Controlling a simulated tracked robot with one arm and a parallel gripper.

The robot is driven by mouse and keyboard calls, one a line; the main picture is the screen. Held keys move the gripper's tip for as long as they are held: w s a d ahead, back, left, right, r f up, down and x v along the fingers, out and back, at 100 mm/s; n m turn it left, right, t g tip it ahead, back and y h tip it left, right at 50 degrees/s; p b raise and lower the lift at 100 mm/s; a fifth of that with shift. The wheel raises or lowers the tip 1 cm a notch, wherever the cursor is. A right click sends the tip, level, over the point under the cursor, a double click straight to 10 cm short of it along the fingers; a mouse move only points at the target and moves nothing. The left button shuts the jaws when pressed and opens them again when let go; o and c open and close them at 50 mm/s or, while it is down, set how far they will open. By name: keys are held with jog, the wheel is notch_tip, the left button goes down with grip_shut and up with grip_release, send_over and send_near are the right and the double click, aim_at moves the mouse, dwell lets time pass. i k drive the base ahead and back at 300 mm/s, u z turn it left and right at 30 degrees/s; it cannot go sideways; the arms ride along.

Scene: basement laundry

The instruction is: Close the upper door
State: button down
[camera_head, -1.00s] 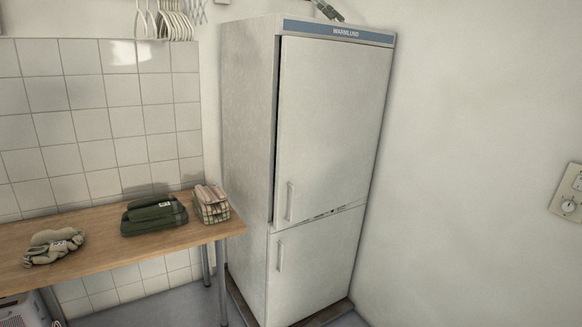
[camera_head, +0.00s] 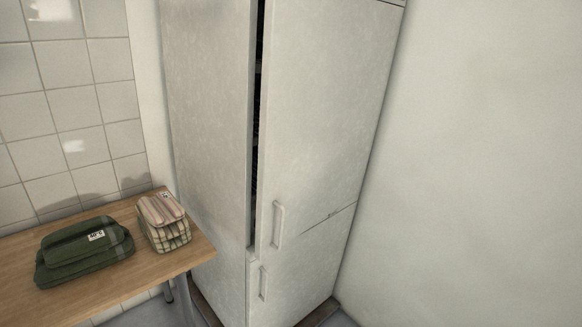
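A tall white fridge (camera_head: 207,130) stands in the corner. Its upper door (camera_head: 325,110) is slightly ajar, with a dark narrow gap along its left edge. A vertical handle (camera_head: 278,225) sits near the lower left of the upper door. The lower door (camera_head: 312,262) has its own handle (camera_head: 263,283) and appears shut. The top of the fridge is out of view. My gripper is not visible.
A wooden table (camera_head: 100,300) stands left of the fridge, with folded green cloth (camera_head: 80,255) and a folded checked stack (camera_head: 163,225) on it. A bare wall (camera_head: 480,160) is close on the right.

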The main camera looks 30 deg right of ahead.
aim_at(326, 64)
jog(key=z, duration=0.25)
jog(key=i, duration=0.95)
jog(key=z, duration=0.35)
